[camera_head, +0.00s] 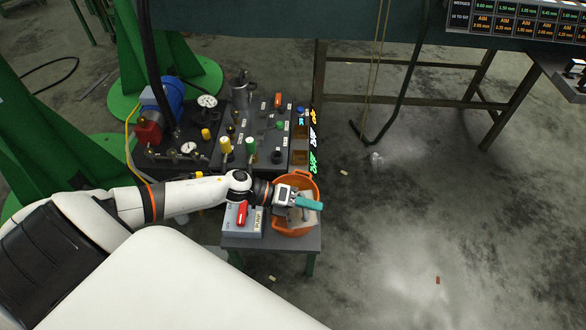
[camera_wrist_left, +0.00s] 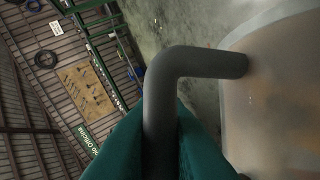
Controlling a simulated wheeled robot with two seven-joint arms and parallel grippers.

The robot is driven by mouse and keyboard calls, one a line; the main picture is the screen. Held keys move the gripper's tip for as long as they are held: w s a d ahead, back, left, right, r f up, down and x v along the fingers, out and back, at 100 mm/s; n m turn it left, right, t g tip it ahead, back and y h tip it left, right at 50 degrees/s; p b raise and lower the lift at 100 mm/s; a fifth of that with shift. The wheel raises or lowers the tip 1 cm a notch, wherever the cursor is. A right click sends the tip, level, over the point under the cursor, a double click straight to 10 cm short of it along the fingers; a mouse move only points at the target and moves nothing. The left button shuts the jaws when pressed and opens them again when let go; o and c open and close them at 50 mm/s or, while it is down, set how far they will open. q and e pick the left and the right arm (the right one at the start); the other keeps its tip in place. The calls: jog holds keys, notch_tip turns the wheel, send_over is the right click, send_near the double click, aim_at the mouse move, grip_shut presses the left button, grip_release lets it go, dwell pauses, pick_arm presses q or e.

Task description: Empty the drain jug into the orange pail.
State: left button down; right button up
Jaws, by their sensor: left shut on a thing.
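The orange pail (camera_head: 281,222) stands at the front right of the small grey bench. My left gripper (camera_head: 308,203), with teal fingers, is over the pail and shut on the grey handle of the drain jug. In the left wrist view the bent handle (camera_wrist_left: 160,100) runs between the teal fingers, and the pale translucent jug (camera_wrist_left: 275,95) fills the right side. In the head view the jug (camera_head: 311,216) shows as a pale shape at the pail's mouth, partly behind my gripper. I cannot tell whether liquid is leaving it. My right gripper is out of view.
A grey box with a red lever (camera_head: 241,214) stands left of the pail. Behind is a dark panel (camera_head: 215,150) with gauges, valves and a blue motor (camera_head: 168,97). Green stands rise at the left. The floor (camera_head: 420,220) to the right is mostly open.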

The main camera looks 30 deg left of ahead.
pick_arm(q)
jog(key=shift+w+a+r, duration=0.1)
jog(key=shift+w+a, duration=0.05)
jog(key=shift+w+a+r+n, duration=0.1)
jog(key=shift+n, duration=0.2)
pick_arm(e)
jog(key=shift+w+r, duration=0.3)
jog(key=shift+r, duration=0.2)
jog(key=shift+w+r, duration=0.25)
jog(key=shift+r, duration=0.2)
pick_arm(q)
jog(key=shift+w+a+r, duration=0.1)
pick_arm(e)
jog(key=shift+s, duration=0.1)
pick_arm(q)
jog(key=shift+w+a+r+h+b, duration=0.1)
jog(key=shift+h+b, duration=0.2)
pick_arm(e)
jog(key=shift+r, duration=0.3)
pick_arm(q)
jog(key=shift+w+a+r+n, duration=0.2)
jog(key=shift+r+n, duration=0.05)
jog(key=shift+n, duration=0.15)
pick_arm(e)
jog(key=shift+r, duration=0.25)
